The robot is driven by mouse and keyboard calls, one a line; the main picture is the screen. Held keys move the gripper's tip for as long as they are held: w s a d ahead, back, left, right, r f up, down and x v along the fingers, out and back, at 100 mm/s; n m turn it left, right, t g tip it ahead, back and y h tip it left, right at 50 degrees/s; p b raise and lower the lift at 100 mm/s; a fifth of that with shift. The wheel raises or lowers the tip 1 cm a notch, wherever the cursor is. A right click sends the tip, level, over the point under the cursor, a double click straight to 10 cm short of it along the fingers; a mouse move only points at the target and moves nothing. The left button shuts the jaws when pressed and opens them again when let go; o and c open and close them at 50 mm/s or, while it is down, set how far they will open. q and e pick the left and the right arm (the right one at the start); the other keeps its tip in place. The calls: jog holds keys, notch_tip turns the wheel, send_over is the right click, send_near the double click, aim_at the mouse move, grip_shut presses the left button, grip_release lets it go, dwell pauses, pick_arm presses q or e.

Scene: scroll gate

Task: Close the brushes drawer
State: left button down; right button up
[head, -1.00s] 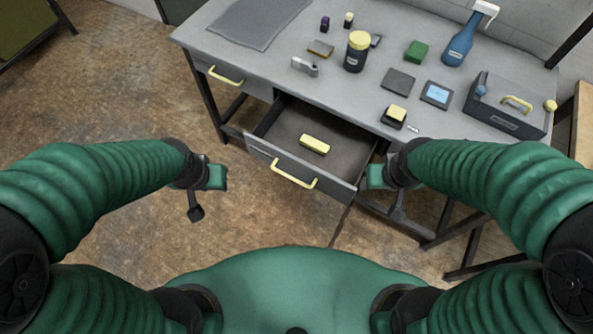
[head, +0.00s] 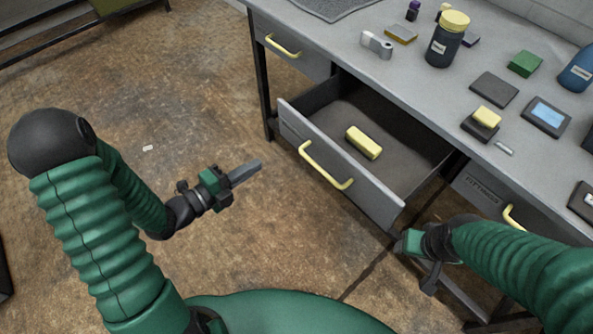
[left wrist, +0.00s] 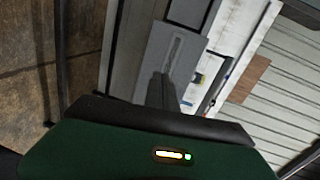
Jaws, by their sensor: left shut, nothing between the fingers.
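The open drawer (head: 337,178) is pulled well out of the workbench, with a grey front and a yellow handle (head: 325,166). A yellow block-like item (head: 364,142) lies inside it. No label is readable on its front, so I cannot confirm it is the brushes drawer. My left gripper (head: 258,166) is shut and empty, left of the drawer front and apart from it, pointing toward it. Its narrow fingers also show in the left wrist view (left wrist: 161,88). My right gripper (head: 430,280) is below the drawer's right front corner; its fingers are too unclear to judge.
A shut drawer (head: 290,50) is left of the open one; another drawer front (head: 480,192) is right of it. The workbench top (head: 440,95) bears a dark jar (head: 446,42), a green block (head: 525,63) and other items. Open floor (head: 200,100) lies left.

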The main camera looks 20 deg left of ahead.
pick_arm(q)
jog(key=s+m+t+h, duration=0.1)
jog(key=b, duration=0.2)
send_near(300, 137)
jog(key=shift+h, duration=0.3)
jog(key=x, duration=0.5)
jog(key=shift+w+d+f, duration=0.15)
jog(key=shift+w+f, duration=0.05)
jog(key=shift+w, duration=0.05)
jog(key=shift+w+d, duration=0.15)
jog(key=shift+w, duration=0.45)
pick_arm(e)
jog(key=f, duration=0.3)
jog(key=shift+a+f, duration=0.2)
jog(key=shift+a, duration=0.2)
pick_arm(q)
jog(key=shift+d, duration=0.2)
pick_arm(e)
jog(key=shift+d+f, duration=0.1)
